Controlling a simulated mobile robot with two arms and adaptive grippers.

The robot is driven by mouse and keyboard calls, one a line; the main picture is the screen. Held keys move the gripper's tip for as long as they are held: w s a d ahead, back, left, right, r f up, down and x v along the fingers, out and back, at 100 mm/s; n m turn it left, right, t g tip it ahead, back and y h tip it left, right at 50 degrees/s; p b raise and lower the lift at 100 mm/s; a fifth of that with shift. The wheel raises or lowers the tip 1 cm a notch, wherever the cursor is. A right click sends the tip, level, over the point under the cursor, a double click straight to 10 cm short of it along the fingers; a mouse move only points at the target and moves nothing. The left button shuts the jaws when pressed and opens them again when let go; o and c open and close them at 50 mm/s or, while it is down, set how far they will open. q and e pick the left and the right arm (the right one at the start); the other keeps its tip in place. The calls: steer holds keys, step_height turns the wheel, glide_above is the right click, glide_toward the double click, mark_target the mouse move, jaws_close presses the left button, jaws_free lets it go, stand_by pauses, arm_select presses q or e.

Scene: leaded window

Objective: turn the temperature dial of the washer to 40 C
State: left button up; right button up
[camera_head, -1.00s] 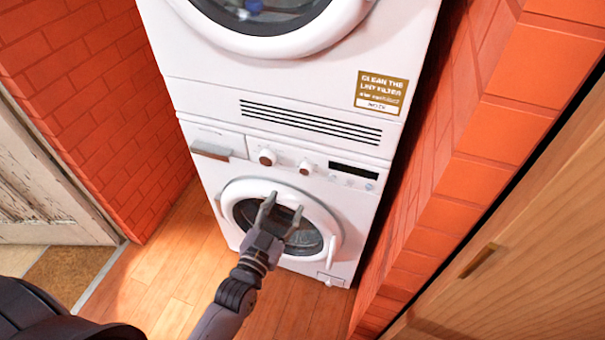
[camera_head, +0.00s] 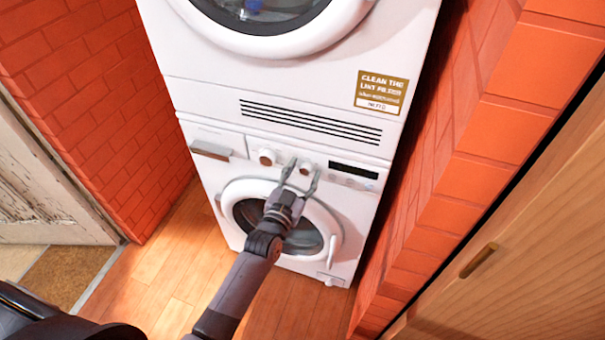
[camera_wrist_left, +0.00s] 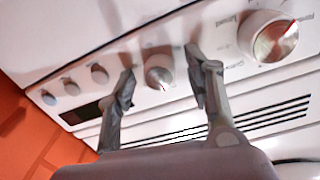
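The white washer (camera_head: 205,172) is the lower machine of a stack. Its panel has two round dials: a larger left dial (camera_head: 267,157) and a smaller right dial (camera_head: 306,167). My left gripper (camera_head: 303,171) is open at the right dial, one finger on each side. In the left wrist view the smaller dial (camera_wrist_left: 158,72) shows between the spread fingers of the gripper (camera_wrist_left: 159,66), with gaps visible on both sides. The larger dial (camera_wrist_left: 275,40) is beside the right finger there. The dial labels are too blurred to read. My right gripper is not in view.
A dryer (camera_head: 290,75) with a label (camera_head: 381,92) stands on top. Right of the dials are a dark display (camera_head: 353,170) and small buttons (camera_wrist_left: 71,87). The washer's round door (camera_head: 232,193) is below, partly hidden by my arm. Brick walls stand close on both sides.

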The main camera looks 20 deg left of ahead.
arm_select(q)
jaws_close()
stand_by(0.4)
